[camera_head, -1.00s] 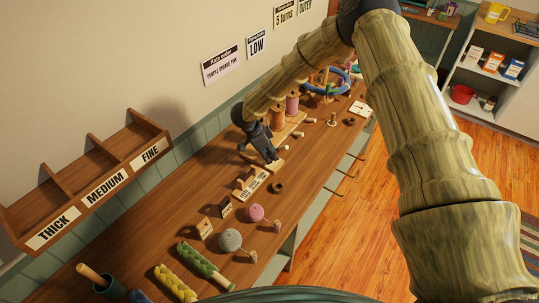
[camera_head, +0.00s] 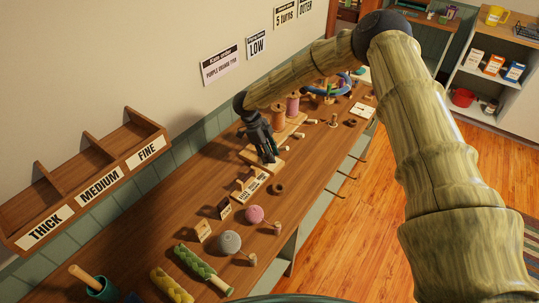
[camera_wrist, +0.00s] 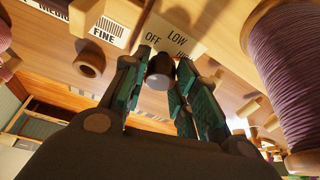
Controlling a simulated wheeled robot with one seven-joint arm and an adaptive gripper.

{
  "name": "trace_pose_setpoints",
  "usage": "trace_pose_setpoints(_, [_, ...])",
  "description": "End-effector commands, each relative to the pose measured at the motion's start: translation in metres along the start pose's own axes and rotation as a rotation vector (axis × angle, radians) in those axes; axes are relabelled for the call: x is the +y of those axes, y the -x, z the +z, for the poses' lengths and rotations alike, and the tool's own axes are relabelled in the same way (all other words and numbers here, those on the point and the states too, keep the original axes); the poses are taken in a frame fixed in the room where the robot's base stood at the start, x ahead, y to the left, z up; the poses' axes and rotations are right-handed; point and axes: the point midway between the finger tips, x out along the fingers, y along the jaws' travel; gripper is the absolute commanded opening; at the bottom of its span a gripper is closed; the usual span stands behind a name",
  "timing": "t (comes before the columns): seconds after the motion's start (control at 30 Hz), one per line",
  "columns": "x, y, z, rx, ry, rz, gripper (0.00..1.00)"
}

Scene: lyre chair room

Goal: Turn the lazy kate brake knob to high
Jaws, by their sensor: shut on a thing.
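The lazy kate (camera_head: 292,127) is a pale wooden base with upright spools on the bench by the wall. My gripper (camera_head: 268,157) reaches down to its near end. In the wrist view my gripper (camera_wrist: 162,64) is shut on a dark round brake knob (camera_wrist: 159,76), one finger on each side. A pale label (camera_wrist: 200,32) beyond the knob reads OFF and LOW. A third word to the right is partly hidden by the finger, so the knob's setting cannot be told. A purple spool (camera_wrist: 288,65) stands close on the right.
The bench (camera_head: 150,246) holds a labelled stand (camera_head: 250,186), a pink ball (camera_head: 255,214), a grey ball (camera_head: 229,242) and skeins near the front. A blue ring device (camera_head: 336,85) stands farther back. A wall sign (camera_head: 256,45) reads LOW. Pegs stick out from the bench's right edge.

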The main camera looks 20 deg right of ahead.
Motion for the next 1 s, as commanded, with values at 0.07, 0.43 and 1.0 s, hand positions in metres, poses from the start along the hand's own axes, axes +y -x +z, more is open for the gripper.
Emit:
trace_pose_setpoints(0.07, [-0.0013,0.0006,-0.0002,-0.001,-0.008,0.001,0.05])
trace_pose_setpoints(0.43, [-0.0015,0.0010,-0.0003,-0.001,-0.011,0.002,0.05])
trace_pose_setpoints(1.0, [-0.0007,0.0077,0.0000,-0.001,-0.009,0.003,0.50])
